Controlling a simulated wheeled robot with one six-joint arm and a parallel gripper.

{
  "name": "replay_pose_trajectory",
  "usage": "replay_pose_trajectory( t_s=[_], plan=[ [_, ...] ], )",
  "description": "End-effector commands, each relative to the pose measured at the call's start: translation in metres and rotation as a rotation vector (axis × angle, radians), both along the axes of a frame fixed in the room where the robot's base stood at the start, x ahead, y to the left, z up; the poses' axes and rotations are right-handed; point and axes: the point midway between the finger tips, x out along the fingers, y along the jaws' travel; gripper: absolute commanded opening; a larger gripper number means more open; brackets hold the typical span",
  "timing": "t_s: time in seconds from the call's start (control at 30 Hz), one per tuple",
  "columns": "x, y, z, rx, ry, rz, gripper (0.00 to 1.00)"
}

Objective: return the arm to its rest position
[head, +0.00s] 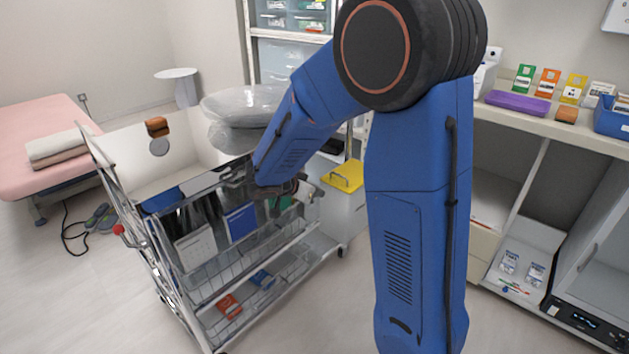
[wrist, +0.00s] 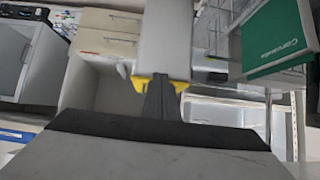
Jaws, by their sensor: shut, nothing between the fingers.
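My blue arm (head: 418,210) stands in front of the head camera and bends left and down over the metal trolley (head: 225,172). My gripper (head: 290,188) is at the trolley's near right end, partly hidden behind my own forearm. In the wrist view its dark fingers (wrist: 160,101) are together, with nothing between them. The wrist picture appears upside down. A yellow-lidded bin (head: 345,177) stands just right of the gripper; its yellow edge also shows behind the fingers in the wrist view (wrist: 141,80).
A pink bed (head: 38,160) is at left. A counter (head: 560,122) with small boxes runs along the right. The floor at front left (head: 80,300) is clear.

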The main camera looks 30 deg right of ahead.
Motion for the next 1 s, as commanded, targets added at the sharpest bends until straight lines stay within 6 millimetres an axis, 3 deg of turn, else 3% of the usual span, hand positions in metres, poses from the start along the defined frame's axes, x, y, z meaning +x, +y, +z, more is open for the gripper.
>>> replay_pose_trajectory(
  t_s=[0.23, 0.37, 0.7, 1.0],
  plan=[
    [-0.003, 0.001, 0.001, 0.001, 0.004, 0.000, 0.00],
    [-0.017, -0.003, 0.010, 0.011, 0.040, 0.007, 0.00],
    [-0.100, -0.017, 0.047, 0.097, 0.259, 0.110, 0.00],
    [-0.175, -0.010, 0.068, 0.205, 0.412, 0.294, 0.00]
  ],
)
